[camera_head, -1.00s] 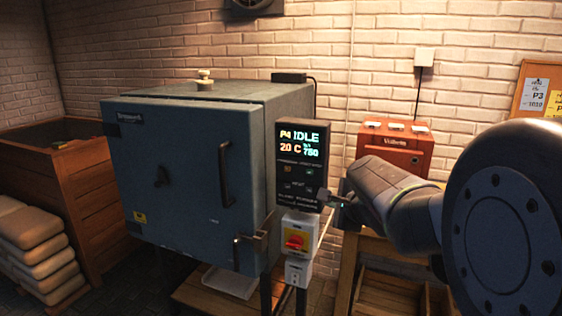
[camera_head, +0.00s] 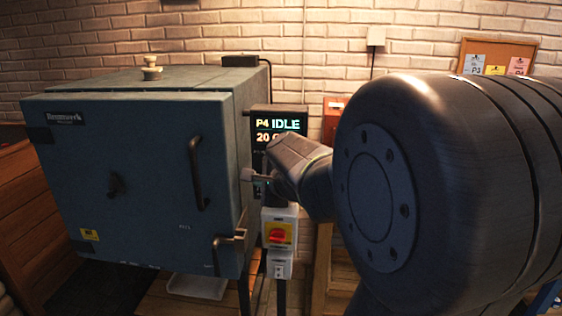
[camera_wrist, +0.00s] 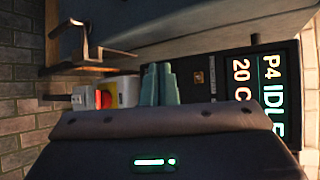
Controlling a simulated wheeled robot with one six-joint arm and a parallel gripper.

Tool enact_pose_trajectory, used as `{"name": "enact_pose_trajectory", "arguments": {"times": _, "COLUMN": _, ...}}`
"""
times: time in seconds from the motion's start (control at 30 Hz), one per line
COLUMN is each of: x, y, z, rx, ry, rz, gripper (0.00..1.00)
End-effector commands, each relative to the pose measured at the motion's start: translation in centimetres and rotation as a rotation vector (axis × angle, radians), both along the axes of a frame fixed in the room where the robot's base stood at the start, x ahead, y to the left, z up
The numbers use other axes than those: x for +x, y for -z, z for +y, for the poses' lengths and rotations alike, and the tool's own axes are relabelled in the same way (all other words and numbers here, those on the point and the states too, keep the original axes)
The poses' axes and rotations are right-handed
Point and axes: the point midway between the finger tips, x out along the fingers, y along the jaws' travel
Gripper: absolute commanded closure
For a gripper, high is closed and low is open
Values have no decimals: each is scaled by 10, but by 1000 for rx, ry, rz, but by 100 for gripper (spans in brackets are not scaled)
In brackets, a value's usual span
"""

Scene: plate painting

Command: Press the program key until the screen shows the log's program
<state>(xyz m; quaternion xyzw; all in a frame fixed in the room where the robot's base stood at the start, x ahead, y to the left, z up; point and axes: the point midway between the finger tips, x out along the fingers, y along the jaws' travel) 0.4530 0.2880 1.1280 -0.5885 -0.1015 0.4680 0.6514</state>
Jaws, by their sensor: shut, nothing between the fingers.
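The control panel's screen (camera_head: 280,131) reads P4 IDLE with 20 below it; the rest of that line is hidden by my arm. In the wrist view the screen (camera_wrist: 256,85) appears sideways and also reads P4 IDLE and 20 C. The black panel (camera_wrist: 216,62) has a small orange-brown mark (camera_wrist: 198,77). The program key cannot be made out; my gripper and arm cover much of the lower panel. My gripper (camera_wrist: 160,72) is shut and empty, its fingertips in front of the panel's lower part. Contact cannot be told.
The blue-grey kiln (camera_head: 140,190) stands left of the panel, with a door handle (camera_head: 197,175) and latch (camera_head: 230,240) sticking out. A red-and-yellow switch (camera_head: 279,235) is below the panel. A corkboard (camera_head: 497,55) holds cards, one reading P3. My arm fills the right side.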

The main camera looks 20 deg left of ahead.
Motion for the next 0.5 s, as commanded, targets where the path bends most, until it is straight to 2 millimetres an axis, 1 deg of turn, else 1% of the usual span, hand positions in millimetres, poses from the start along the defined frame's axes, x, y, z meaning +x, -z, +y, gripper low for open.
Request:
{"name": "enact_pose_trajectory", "arguments": {"times": 0.13, "x": 5, "y": 1, "z": 1, "rx": 0, "ry": 1, "rz": 0, "gripper": 100}}
{"name": "enact_pose_trajectory", "arguments": {"times": 0.27, "x": 17, "y": 1, "z": 4, "rx": 0, "ry": 1, "rz": 1, "gripper": 100}}
{"name": "enact_pose_trajectory", "arguments": {"times": 0.5, "x": 51, "y": 1, "z": 12, "rx": -1, "ry": 2, "rz": 1, "gripper": 100}}
